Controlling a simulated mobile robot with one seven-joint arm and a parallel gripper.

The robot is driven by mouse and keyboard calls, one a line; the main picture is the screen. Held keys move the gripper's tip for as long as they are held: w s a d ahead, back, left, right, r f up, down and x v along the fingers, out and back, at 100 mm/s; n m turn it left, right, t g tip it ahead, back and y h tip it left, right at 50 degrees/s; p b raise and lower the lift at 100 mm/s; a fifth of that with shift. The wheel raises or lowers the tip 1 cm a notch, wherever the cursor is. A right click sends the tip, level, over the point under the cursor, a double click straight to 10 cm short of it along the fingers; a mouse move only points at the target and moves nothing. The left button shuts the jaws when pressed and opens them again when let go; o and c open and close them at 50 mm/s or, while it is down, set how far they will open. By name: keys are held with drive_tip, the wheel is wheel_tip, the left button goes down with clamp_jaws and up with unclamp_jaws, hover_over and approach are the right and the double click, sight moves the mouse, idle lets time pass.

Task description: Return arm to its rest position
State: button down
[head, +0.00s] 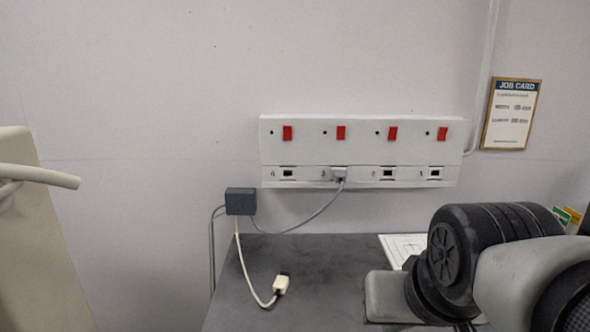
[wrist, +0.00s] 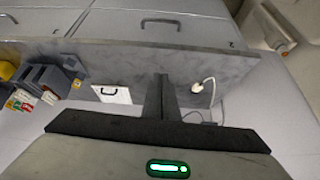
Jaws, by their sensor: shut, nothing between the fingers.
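My gripper (wrist: 160,78) shows in the wrist view as a dark bar with its two fingers pressed together, shut and empty. It is above the dark grey worktop (wrist: 125,62) and apart from everything on it. In the head view my arm reaches in at the lower right, in front of the worktop (head: 330,280); the fingers cannot be made out there.
A white wall panel (head: 360,155) has several red switches and sockets; a grey plug (head: 340,174) sits in one. Dark bins (wrist: 48,78) stand left.

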wheel_tip(320, 180, up, 17)
drive_tip(key=s+p, duration=0.2)
drive_tip(key=p, duration=1.6)
drive_tip(key=shift+r+n+g, duration=0.2)
drive_tip(key=shift+n+g, duration=0.1)
drive_tip(key=shift+n, duration=0.1)
